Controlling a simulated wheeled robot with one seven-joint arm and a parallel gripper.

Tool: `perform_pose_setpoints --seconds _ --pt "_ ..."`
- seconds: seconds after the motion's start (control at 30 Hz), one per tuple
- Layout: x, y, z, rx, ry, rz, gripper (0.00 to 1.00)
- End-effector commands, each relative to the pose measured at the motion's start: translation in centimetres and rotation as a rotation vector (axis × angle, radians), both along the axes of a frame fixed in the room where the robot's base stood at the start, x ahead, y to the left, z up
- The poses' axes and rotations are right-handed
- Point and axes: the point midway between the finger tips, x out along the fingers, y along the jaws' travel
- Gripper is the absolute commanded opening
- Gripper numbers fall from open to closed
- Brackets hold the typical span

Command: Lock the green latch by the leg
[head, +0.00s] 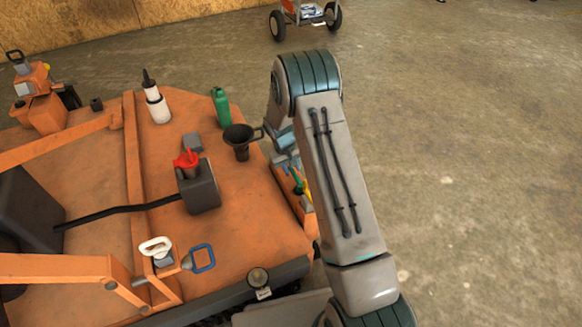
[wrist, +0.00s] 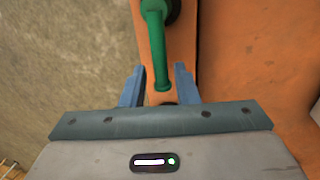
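The green latch (wrist: 160,45) has a long green handle that shows in the wrist view, lying along a narrow orange beam (wrist: 183,52). Its handle end lies between the two blue fingers of my gripper (wrist: 158,80) in the picture. The fingers stand apart on either side, and I see neither touching the handle. In the head view, a small green part (head: 297,182) shows at the right edge of the orange machine, beside a yellow bit. My arm hides much of my gripper there.
The orange deck (head: 245,215) bears a black funnel (head: 239,139), a green bottle (head: 220,106), a white bottle (head: 156,103) and a dark box with a red cap (head: 200,190). White and blue loop handles (head: 203,258) stand at the front. Concrete floor to the right is open.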

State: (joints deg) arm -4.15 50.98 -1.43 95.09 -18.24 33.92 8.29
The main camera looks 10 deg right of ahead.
Motion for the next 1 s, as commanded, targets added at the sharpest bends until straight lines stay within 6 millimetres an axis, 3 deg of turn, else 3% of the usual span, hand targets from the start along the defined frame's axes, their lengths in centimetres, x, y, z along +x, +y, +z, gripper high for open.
perform_pose_setpoints --seconds 0.3,0.43,0.8,1.0 --pt "0.0 0.1 0.1 0.000 0.000 0.003 0.36" --pt "0.0 0.3 1.2 0.000 -0.001 0.004 0.36" --pt "-0.3 1.8 9.2 0.000 -0.002 0.004 0.36" --pt "-0.4 2.4 12.4 0.000 -0.002 0.002 0.36"
